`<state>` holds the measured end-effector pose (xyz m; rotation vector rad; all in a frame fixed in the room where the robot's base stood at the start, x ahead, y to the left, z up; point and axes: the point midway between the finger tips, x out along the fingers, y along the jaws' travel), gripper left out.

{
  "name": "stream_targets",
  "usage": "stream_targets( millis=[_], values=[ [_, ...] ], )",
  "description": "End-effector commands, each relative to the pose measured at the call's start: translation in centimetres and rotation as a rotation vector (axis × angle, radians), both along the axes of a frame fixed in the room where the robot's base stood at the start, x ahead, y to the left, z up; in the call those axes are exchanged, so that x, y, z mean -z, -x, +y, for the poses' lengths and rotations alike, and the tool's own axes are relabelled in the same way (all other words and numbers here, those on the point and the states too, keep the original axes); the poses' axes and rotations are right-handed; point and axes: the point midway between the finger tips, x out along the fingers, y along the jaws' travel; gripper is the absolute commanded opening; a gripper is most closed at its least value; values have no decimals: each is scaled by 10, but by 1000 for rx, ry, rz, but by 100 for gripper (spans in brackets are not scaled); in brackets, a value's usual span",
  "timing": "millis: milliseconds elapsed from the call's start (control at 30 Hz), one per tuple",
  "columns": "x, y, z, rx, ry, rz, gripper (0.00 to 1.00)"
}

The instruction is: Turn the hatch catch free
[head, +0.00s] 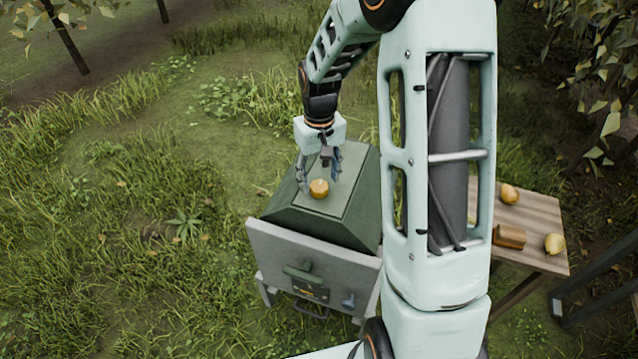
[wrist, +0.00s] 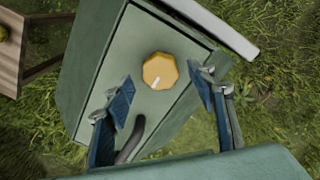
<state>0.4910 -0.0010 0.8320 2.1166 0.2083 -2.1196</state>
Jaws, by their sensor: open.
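The hatch catch (head: 319,188) is a faceted yellow-orange knob on the sloped green hatch (head: 345,205) of a box. In the wrist view the catch (wrist: 160,70) shows a short white mark on its lower edge, pointing down and slightly left. My gripper (head: 319,176) is over the hatch, just behind the catch in the head view. In the wrist view its two blue fingers (wrist: 164,94) are spread wide, one to each side and a little below the catch, with nothing between them. No touch is visible.
The box's grey front panel (head: 270,240) carries a green handle (head: 299,274), a blue lever (head: 348,301) and a dark plate. A wooden table (head: 535,213) at the right holds pears (head: 554,244) and a brown block (head: 509,237). Grass is open at the left.

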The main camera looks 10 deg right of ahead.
Motion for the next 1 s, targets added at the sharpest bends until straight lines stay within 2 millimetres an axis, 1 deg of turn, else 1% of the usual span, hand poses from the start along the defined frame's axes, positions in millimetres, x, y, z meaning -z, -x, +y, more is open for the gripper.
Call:
stream_targets(
  millis=[33,100,200,533,900,1000],
  values=[
    [8,0,0,0,0,2,51],
    [15,0,0,1,0,1,51],
    [22,0,0,1,0,-1,51],
    [24,-1,0,0,0,-2,50],
    [24,-1,0,0,0,-2,10],
    [23,-1,0,-1,0,-2,9]
  ],
)
